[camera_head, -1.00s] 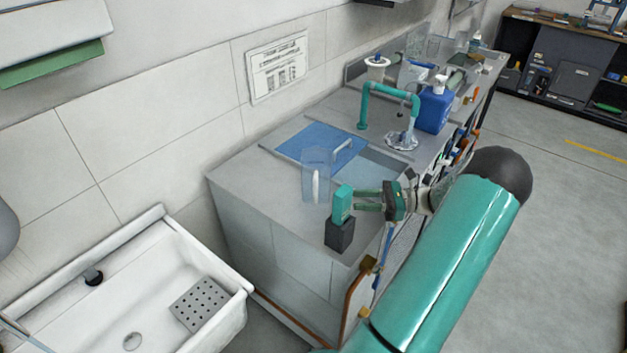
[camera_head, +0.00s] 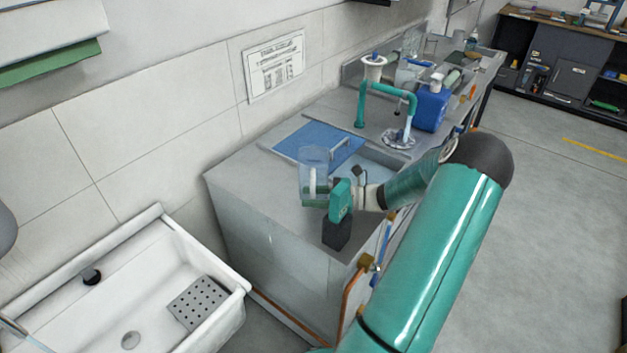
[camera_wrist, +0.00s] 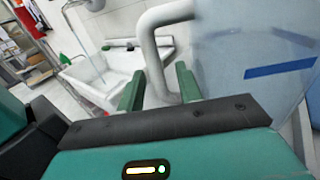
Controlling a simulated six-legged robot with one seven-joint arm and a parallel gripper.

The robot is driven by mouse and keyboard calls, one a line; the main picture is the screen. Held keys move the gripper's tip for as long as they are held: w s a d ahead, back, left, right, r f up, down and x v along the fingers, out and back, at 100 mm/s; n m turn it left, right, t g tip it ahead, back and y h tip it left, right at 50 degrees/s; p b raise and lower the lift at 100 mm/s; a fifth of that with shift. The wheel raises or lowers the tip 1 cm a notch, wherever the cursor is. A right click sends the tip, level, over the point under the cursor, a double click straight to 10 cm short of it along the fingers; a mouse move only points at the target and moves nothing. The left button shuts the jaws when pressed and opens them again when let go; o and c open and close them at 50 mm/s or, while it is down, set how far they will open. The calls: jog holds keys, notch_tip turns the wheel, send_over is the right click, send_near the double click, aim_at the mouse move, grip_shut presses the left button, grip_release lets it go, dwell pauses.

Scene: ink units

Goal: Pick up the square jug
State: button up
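The jug (camera_head: 313,160) is clear and faintly blue, with a pale upright handle, and stands on the near end of the grey counter. In the wrist view its translucent wall (camera_wrist: 240,45) fills the right side and carries a blue stripe. Its thick pale handle (camera_wrist: 157,55) curves down between my fingers. My gripper (camera_head: 314,195) is at the jug's handle side, and its green fingertips (camera_wrist: 160,86) stand apart on either side of the handle. Small gaps seem to show between handle and fingers. The handle's lower end is partly hidden behind the fingers.
A blue board (camera_head: 318,140) and a sink basin lie behind the jug. A teal tap (camera_head: 388,92) and a blue bottle (camera_head: 432,107) stand further back. A dark block (camera_head: 336,232) shows near the counter's front edge. A white basin (camera_head: 150,280) is at lower left.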

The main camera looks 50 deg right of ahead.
grip_shut()
jog(key=shift+r, duration=0.1)
